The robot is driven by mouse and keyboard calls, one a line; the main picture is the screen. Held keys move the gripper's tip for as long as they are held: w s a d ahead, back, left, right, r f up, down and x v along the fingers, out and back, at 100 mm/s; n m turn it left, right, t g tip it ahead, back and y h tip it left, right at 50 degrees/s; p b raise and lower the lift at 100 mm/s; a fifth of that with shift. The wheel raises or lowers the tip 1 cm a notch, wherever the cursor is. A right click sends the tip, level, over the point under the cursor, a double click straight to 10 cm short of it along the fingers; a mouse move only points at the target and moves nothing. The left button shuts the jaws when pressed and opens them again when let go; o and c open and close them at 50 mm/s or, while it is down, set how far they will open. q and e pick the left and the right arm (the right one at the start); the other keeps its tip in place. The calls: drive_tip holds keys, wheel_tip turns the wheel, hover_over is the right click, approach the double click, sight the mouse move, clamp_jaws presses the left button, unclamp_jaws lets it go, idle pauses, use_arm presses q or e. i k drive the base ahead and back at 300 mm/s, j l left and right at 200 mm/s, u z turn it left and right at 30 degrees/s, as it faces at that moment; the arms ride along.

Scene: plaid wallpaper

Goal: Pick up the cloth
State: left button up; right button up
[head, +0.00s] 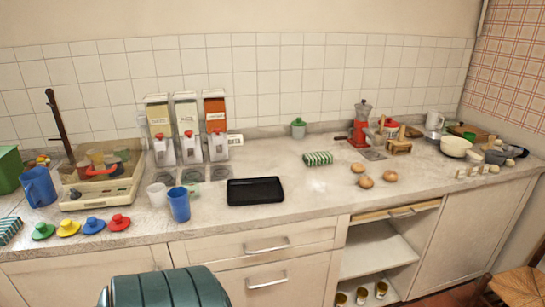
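A green-and-white striped folded cloth (318,158) lies flat on the counter (285,225), right of the black tray and behind its right end. A second striped green-and-white item (8,230), which looks like another folded cloth, lies at the far left of the counter, cut by the picture edge. Neither of my grippers is in view, and nothing is seen touching either cloth.
A black tray (255,190) lies mid-counter. Blue cups (179,204), coloured lids (69,227) and dispensers (187,130) stand left. Round brown buns (366,181), a red grinder (359,128) and bowls (456,146) are right. Counter between tray and buns is clear.

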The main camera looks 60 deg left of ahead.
sight(318, 158)
drive_tip(key=u, duration=1.65)
drive_tip(key=i+l, duration=0.1)
